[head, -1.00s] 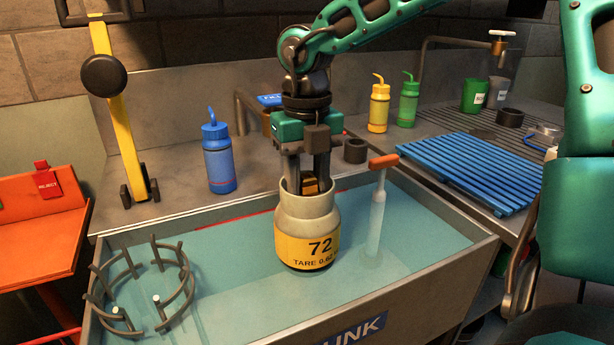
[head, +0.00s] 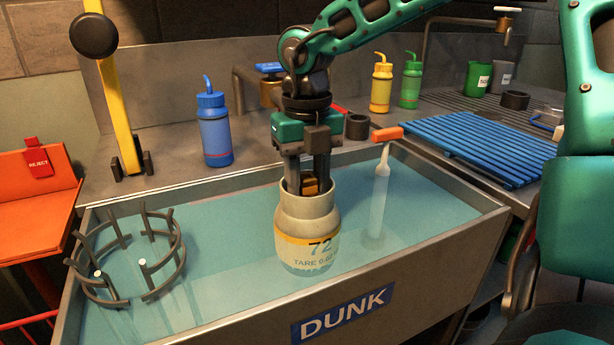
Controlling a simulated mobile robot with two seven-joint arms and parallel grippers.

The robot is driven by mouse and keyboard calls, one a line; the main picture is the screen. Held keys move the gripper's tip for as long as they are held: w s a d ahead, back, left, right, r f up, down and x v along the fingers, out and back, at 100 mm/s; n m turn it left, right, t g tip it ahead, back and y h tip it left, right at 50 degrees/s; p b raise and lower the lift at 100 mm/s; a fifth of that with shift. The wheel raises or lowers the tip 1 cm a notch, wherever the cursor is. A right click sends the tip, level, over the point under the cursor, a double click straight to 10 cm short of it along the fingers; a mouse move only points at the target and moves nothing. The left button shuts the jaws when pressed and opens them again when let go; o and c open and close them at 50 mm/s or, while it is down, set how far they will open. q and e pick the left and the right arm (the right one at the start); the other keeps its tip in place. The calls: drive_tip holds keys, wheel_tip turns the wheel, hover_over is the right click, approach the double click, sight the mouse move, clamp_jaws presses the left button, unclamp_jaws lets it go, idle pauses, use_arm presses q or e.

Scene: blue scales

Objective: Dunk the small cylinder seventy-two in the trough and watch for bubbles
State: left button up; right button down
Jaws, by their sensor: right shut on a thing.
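The small cylinder seventy-two (head: 308,212) is cream with a yellow band reading "72" and "TARE". It stands upright in the trough (head: 400,297), labelled DUNK, with its lower part, including most of the band, under the water (head: 225,255). Its collar is above the surface. My right gripper (head: 309,186) points down into the collar and is shut on the cylinder there; the fingertips are partly hidden by the collar. No bubbles are clearly visible. My left gripper is out of the picture.
A round dark cage (head: 150,285) stands in the trough's left end. A blue bottle (head: 214,130) and yellow post (head: 120,110) stand behind. A blue slatted rack (head: 480,148) lies right.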

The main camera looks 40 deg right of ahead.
drive_tip(key=shift+f+b, duration=0.45)
drive_tip(key=shift+f, duration=0.35)
drive_tip(key=shift+f+b, duration=0.55)
drive_tip(key=shift+f, duration=0.05)
drive_tip(key=shift+s+f+b, duration=0.1)
drive_tip(key=shift+f+b, duration=0.4)
drive_tip(key=shift+s+a+f+b, duration=0.1)
drive_tip(key=shift+f+b, duration=0.1)
drive_tip(key=shift+f, duration=0.2)
drive_tip(key=shift+s+f+b, duration=0.1)
drive_tip(key=shift+f+b, duration=0.05)
drive_tip(key=shift+f, duration=0.2)
drive_tip(key=shift+s+f+b, duration=0.1)
drive_tip(key=shift+f+b, duration=0.2)
drive_tip(key=shift+f, duration=0.15)
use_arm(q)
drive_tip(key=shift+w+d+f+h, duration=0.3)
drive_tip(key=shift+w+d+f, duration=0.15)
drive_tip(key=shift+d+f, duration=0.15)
use_arm(e)
drive_tip(key=shift+f, duration=1.25)
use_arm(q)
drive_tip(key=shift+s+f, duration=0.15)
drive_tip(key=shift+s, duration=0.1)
use_arm(e)
drive_tip(key=shift+w, duration=0.2)
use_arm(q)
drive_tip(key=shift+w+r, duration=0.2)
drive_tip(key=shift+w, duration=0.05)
